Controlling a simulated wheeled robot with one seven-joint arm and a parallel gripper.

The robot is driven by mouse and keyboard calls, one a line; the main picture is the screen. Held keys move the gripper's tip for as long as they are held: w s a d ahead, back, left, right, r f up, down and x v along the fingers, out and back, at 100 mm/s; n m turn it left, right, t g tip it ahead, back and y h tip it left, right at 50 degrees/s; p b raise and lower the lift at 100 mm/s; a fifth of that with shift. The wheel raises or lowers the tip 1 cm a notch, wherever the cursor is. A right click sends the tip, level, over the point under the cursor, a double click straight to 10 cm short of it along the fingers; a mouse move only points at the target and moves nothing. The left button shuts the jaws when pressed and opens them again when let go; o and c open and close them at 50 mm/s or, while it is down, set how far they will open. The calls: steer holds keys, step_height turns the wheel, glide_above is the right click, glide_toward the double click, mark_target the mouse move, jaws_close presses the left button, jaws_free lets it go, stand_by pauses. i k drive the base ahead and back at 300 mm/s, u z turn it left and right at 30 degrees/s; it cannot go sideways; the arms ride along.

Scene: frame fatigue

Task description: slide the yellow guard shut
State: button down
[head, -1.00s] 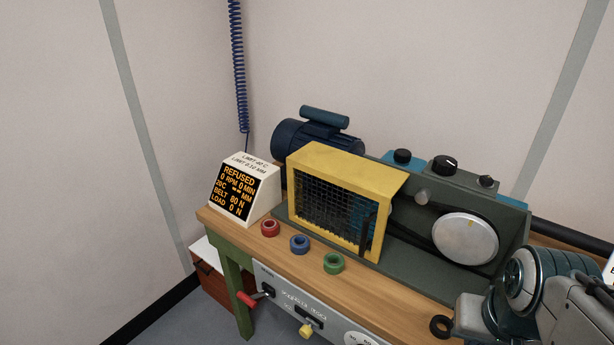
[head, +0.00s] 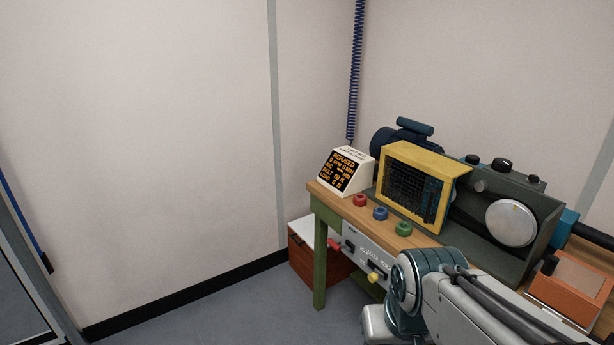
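The yellow guard (head: 427,157) is a yellow box frame with a dark mesh front. It stands on the dark green machine on the bench, in front of the blue motor (head: 397,139). It covers the left part of the machine; the round silver disc (head: 510,222) to its right is uncovered. The guard's dark upright handle is hard to make out at this size. My arm reaches in from the lower right, in front of the bench. My gripper does not show.
A display box (head: 346,172) reading REFUSED stands left of the guard. Red (head: 360,200), blue (head: 380,213) and green (head: 403,229) rings lie along the bench (head: 327,194) front. An orange box (head: 567,286) is at right. Open floor (head: 240,315) lies left of the bench.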

mark_target(444, 169)
steer(key=z, duration=0.05)
steer(key=k, duration=0.25)
steer(key=u, duration=0.7)
steer(key=i, duration=1.4)
steer(key=z, duration=1.45)
steer(key=i, duration=0.9)
steer(key=z, duration=1)
